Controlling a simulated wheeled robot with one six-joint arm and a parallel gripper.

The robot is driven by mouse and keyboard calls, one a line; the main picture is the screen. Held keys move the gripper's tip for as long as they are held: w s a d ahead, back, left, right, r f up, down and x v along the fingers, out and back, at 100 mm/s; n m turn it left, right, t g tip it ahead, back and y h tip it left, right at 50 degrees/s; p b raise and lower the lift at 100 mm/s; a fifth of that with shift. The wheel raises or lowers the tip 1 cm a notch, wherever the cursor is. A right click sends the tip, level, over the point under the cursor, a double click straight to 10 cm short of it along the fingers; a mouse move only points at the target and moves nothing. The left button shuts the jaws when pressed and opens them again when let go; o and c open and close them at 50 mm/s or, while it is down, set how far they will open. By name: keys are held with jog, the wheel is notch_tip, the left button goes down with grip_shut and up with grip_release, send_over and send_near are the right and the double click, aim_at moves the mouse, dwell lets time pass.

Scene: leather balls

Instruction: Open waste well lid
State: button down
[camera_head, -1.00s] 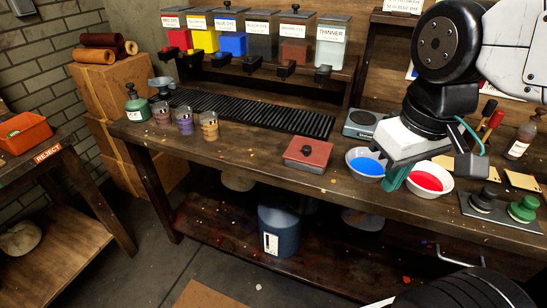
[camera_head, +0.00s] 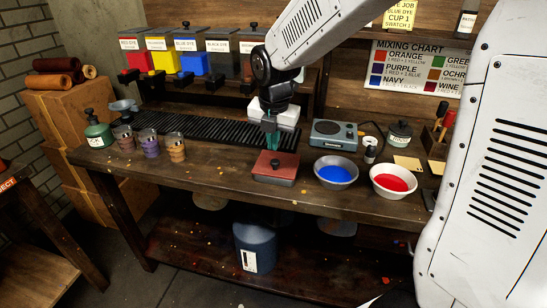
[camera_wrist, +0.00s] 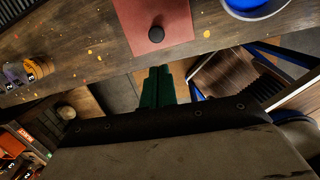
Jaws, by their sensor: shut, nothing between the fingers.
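The waste well lid (camera_head: 284,172) is a reddish-brown square plate with a small black knob (camera_head: 276,163), lying flat on the bench in a dark surround. In the wrist view the lid (camera_wrist: 176,16) and its round knob (camera_wrist: 156,34) show at the top. My gripper (camera_head: 271,146) has green fingers pointing down, over the back part of the lid in the head view. The fingers (camera_wrist: 158,72) are shut together, with nothing between them, and apart from the knob in the wrist view. The well's inside is hidden beneath the lid.
A blue-filled bowl (camera_head: 336,173) and a red-filled bowl (camera_head: 394,181) stand right of the lid. A scale (camera_head: 334,134) is behind them. Several dye cups (camera_head: 150,145) stand left. A black slatted rack (camera_head: 210,130) runs behind. Bare bench lies between cups and lid.

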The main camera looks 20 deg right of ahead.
aim_at(272, 173)
jog(key=f, duration=0.3)
jog(key=w+f, duration=0.1)
jog(key=f, duration=0.5)
jog(key=shift+w+d+f, duration=0.2)
jog(key=shift+w+d, duration=0.05)
jog(key=shift+r, duration=0.1)
